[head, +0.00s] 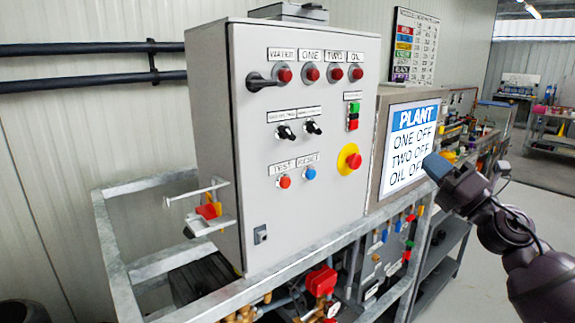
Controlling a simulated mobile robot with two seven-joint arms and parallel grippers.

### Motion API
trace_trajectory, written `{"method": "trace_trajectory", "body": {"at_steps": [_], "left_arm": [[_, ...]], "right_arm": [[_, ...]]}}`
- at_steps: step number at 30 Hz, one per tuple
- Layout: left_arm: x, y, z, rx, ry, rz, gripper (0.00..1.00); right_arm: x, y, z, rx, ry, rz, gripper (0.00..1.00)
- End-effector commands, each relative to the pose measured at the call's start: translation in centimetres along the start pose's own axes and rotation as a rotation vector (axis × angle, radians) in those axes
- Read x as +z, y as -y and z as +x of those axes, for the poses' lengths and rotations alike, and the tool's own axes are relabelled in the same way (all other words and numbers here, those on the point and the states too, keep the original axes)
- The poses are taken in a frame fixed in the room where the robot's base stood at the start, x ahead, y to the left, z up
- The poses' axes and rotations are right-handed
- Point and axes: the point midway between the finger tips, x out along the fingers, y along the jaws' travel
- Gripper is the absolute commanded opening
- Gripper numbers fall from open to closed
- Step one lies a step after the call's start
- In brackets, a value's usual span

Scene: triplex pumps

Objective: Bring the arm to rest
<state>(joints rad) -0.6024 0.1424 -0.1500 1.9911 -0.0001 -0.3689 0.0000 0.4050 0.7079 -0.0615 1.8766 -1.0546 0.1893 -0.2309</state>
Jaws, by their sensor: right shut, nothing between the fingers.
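My right arm comes in from the lower right. Its gripper (437,167) is shut and empty, held in the air in front of the lower right corner of the plant screen (400,150). The screen reads PLANT, ONE OFF, TWO OFF, and a third line starting with OIL that the gripper partly hides. A grey control cabinet (290,205) stands left of the gripper, apart from it. It carries red lamps, black selector knobs, a black lever handle and a red emergency button (350,157) on a yellow disc. My left gripper is not in view.
The cabinet stands on a galvanized metal frame (117,262) with red valves (321,281) and pipework below. A colour chart (414,47) hangs on the wall behind. A cluttered bench stretches back at right. The floor (520,225) beyond the frame at right looks clear.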

Motion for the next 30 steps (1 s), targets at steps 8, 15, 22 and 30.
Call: {"method": "trace_trajectory", "body": {"at_steps": [8,15,22,30], "left_arm": [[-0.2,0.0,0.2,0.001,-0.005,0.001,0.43],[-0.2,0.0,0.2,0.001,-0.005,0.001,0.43],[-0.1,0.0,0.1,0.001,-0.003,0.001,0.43],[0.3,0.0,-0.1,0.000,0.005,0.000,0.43]], "right_arm": [[-5.7,8.3,-8.1,-0.168,0.326,0.790,0.00],[-14.4,14.7,-18.2,-0.388,0.613,1.334,0.00],[-23.9,16.7,-28.5,-0.578,0.867,1.693,0.00],[-32.3,15.2,-38.9,-0.716,1.099,1.857,0.00]]}}
